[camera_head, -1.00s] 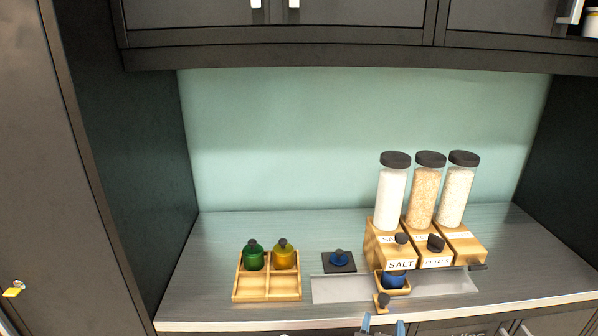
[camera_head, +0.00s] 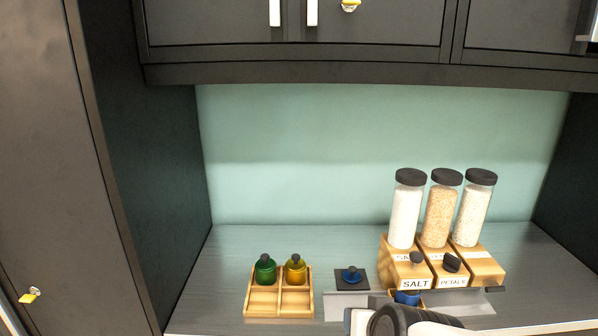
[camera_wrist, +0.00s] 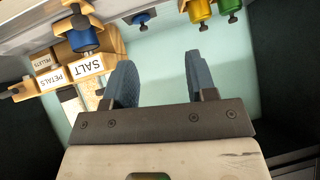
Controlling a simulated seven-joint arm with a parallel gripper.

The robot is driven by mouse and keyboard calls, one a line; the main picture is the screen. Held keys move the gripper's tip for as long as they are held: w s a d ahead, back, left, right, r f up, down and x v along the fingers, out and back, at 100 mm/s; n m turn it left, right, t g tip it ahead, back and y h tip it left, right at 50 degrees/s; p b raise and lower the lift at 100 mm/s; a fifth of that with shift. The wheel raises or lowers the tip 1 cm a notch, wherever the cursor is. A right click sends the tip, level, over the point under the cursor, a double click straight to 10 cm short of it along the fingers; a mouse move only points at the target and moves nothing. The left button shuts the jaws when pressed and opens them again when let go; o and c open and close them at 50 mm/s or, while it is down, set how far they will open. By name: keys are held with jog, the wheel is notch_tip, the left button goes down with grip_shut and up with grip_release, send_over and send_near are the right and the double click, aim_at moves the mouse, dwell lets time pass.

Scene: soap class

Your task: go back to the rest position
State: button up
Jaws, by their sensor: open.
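My gripper (camera_wrist: 160,78) is open in the wrist view, with its two blue-grey fingers apart and nothing between them. In the head view my white and black arm link shows at the bottom edge, but the fingers do not. A blue bottle (camera_head: 407,297) stands under the SALT dispenser (camera_head: 411,272). It also shows in the wrist view (camera_wrist: 83,40), apart from my fingers. The wrist view looks upside down at the counter from some distance.
A wooden tray (camera_head: 263,301) holds a green bottle (camera_head: 265,270) and a yellow bottle (camera_head: 295,269). A blue lid with a dark knob (camera_head: 352,275) sits on a dark square pad. Tall jars stand on the dispensers. Dark cabinets (camera_head: 380,25) hang above; a tall dark panel (camera_head: 150,180) stands left.

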jog(key=s+d+r+g+h, duration=0.2)
jog(key=s+d+r+g, duration=0.4)
jog(key=s+g, duration=0.1)
jog(key=shift+s+d, duration=0.3)
jog(key=shift+s, duration=0.15)
